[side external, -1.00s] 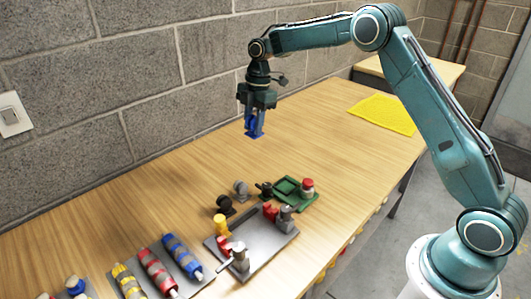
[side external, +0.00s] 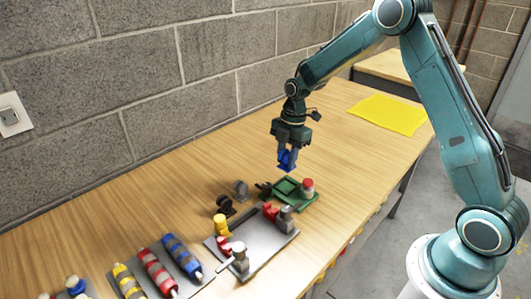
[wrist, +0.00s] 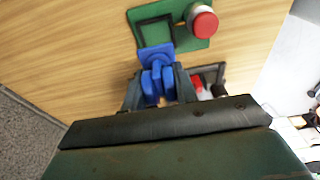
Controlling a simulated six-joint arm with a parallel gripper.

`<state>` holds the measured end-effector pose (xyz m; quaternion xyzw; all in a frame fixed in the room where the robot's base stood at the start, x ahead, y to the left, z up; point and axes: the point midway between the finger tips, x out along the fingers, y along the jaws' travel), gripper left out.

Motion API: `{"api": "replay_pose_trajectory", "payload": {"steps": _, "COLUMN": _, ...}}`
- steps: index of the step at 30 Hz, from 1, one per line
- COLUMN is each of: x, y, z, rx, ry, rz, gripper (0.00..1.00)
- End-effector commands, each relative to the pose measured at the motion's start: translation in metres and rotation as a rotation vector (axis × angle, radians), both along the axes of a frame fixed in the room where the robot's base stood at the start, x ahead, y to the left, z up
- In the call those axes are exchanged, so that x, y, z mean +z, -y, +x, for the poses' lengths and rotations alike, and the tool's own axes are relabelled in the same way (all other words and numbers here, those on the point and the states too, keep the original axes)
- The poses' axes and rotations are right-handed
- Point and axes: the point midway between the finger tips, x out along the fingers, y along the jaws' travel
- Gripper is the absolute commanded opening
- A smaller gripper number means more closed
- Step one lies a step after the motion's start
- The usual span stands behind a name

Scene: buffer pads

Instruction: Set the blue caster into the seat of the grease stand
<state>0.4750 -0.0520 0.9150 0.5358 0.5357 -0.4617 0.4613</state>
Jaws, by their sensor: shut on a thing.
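My gripper (side external: 288,157) is shut on the blue caster (side external: 286,161) and holds it in the air above the table, just behind the green grease stand. In the wrist view the blue caster (wrist: 157,76) sits between the fingers, its flat plate facing away from the gripper. The green grease stand (side external: 297,201) lies on the table with a square framed seat and a red-capped pot at its right. In the wrist view the stand (wrist: 181,43) is beyond the caster, and the caster's plate overlaps the near edge of the seat frame in the picture.
A grey tray (side external: 262,262) with red and grey clamps stands in front of the stand. Black, grey and yellow casters (side external: 221,226) stand left of it. Several coloured cylinders (side external: 158,272) lie at the front left. A yellow cloth (side external: 388,114) lies at the back right.

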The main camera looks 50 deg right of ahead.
Motion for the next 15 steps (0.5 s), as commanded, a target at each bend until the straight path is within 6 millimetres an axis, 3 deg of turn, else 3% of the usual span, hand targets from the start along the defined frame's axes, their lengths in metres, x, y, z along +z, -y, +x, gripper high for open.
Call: {"api": "replay_pose_trajectory", "payload": {"steps": 15, "x": -0.013, "y": 0.0, "z": 0.0, "rx": 0.001, "ry": -0.002, "rz": 0.001, "gripper": 0.05}}
